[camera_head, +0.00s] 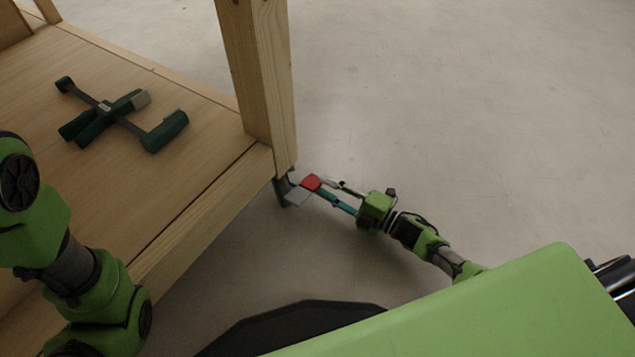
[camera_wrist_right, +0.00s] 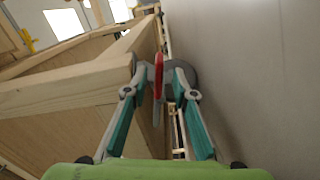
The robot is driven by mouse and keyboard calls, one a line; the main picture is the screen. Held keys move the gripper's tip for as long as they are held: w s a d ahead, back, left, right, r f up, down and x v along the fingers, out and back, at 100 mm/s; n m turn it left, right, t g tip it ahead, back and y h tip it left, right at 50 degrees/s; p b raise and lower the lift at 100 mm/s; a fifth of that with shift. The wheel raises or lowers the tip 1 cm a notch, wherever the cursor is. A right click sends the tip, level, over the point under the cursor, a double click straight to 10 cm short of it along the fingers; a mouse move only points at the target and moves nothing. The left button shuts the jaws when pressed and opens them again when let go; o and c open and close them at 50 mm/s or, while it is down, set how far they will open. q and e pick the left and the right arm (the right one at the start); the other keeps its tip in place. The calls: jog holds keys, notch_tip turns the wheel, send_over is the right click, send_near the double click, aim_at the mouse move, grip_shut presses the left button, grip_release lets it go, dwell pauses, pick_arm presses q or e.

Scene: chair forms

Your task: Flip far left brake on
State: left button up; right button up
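A caster (camera_head: 283,188) sits under the corner post of the wooden form, with a red brake tab (camera_head: 311,182) and a grey plate (camera_head: 297,197) sticking out towards my right gripper (camera_head: 321,189). In the right wrist view the red tab (camera_wrist_right: 158,74) stands edge-on between the two teal fingers of my right gripper (camera_wrist_right: 158,84), in front of the grey wheel (camera_wrist_right: 187,74). The fingers are apart, with a gap visible on both sides of the tab. Whether a fingertip touches it is unclear. My left gripper is out of view; only its arm shows at the left.
The wooden form's deck (camera_head: 205,105) fills the left, with a dark green clamp-like tool (camera_head: 107,107) lying on it. The thick wooden post (camera_head: 262,75) rises directly above the caster. The grey floor (camera_head: 450,110) to the right is clear.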

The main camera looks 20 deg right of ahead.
jog(key=v, duration=0.8)
jog(key=shift+s, duration=0.1)
jog(key=shift+d, duration=0.1)
